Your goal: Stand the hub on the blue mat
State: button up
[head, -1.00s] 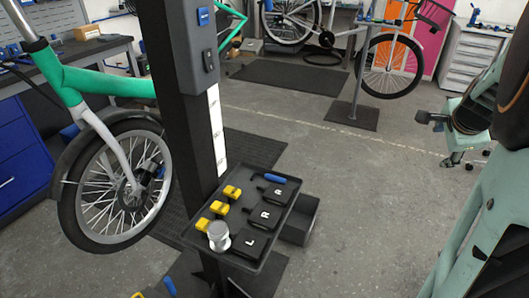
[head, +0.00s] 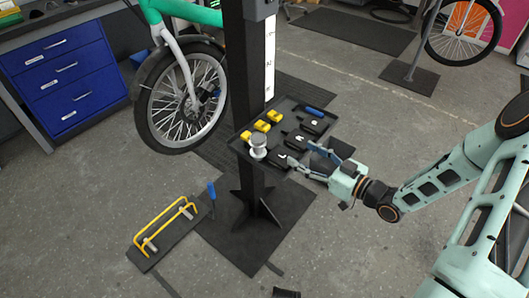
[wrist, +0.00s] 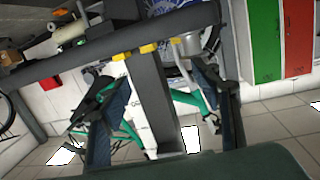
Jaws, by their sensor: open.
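The hub (head: 258,147) is a silver, flanged cylinder. It stands upright at the near left corner of a dark tray (head: 243,152) on a black post. My gripper (head: 301,158) is open and empty at the tray's right side, with its fingers towards the tray and apart from the hub. In the wrist view the hub (wrist: 187,45) shows just beyond the tip of the right finger, partly hidden by the tray edge. My open gripper fingers (wrist: 152,78) frame the post there. I cannot make out a blue mat in any view.
The tray also holds yellow blocks (head: 262,126), black lettered pieces (head: 297,141) and a blue item (head: 315,112). A bike wheel (head: 188,100) stands behind left. A yellow wire rack (head: 165,227) lies on the floor. A blue drawer cabinet (head: 65,75) is at upper left.

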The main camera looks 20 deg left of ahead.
jog(key=n+y, duration=0.1)
jog(key=y, duration=0.1)
send_near(264, 143)
jog(key=shift+w+a+r+g, duration=0.2)
jog(key=shift+w+a+g, duration=0.2)
jog(key=shift+w+a, duration=0.3)
jog(key=shift+n, duration=0.3)
jog(key=x, duration=0.5)
jog(key=shift+f+b+x, duration=0.15)
jog(key=shift+b+x, duration=0.1)
jog(key=shift+x, duration=1.15)
jog(key=shift+f+b+x, duration=0.1)
jog(key=shift+b+x, duration=0.15)
jog(key=shift+x, duration=1.2)
jog(key=shift+s, duration=0.1)
grip_shut()
jog(key=shift+r, duration=0.2)
